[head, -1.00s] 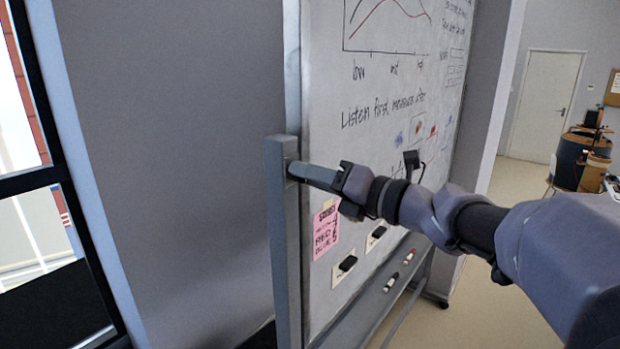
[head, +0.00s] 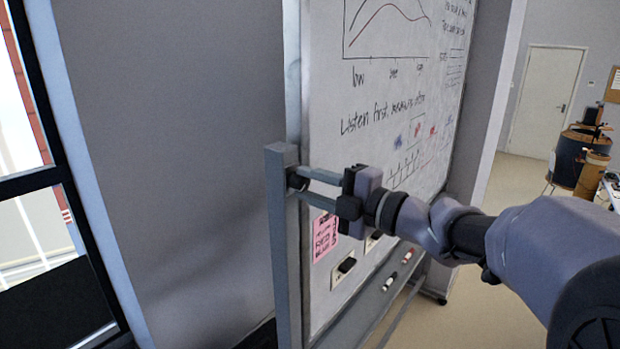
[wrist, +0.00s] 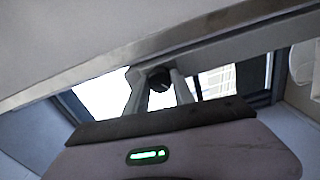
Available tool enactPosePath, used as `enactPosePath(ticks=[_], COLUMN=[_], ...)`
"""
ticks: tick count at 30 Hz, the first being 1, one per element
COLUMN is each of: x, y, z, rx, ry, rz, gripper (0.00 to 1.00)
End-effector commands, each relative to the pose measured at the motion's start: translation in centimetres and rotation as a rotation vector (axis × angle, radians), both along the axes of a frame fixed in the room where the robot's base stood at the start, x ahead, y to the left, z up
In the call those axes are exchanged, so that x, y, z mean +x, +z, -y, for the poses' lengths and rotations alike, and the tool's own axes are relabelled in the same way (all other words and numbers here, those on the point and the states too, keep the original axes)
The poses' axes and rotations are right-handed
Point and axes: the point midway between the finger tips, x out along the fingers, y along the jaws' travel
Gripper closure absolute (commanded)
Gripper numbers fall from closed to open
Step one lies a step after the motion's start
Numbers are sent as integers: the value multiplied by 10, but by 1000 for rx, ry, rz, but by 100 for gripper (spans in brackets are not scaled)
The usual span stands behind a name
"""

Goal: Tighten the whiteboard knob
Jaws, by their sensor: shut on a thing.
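The whiteboard (head: 325,85) stands in the middle of the head view, with a grey upright post (head: 283,240) at its near left edge. The small dark knob (head: 296,179) sits on this post near its top. My gripper (head: 302,181) reaches in from the right and is shut on the knob, one finger above and one below in the head view. In the wrist view the round black knob (wrist: 159,79) shows between the tips of my gripper (wrist: 160,84). The fingers partly hide the knob's sides.
A grey wall (head: 190,150) and a window (head: 25,150) are at left. Open floor (head: 500,255) and a door (head: 545,100) lie at right.

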Motion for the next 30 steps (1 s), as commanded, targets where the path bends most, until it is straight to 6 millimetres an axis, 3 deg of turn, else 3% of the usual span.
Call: enactPosePath(ticks=[15,30], x=[0,0], y=[2,0], z=[0,0], rx=[277,412], ry=[0,-1], rz=[-356,-530], gripper=[100,100])
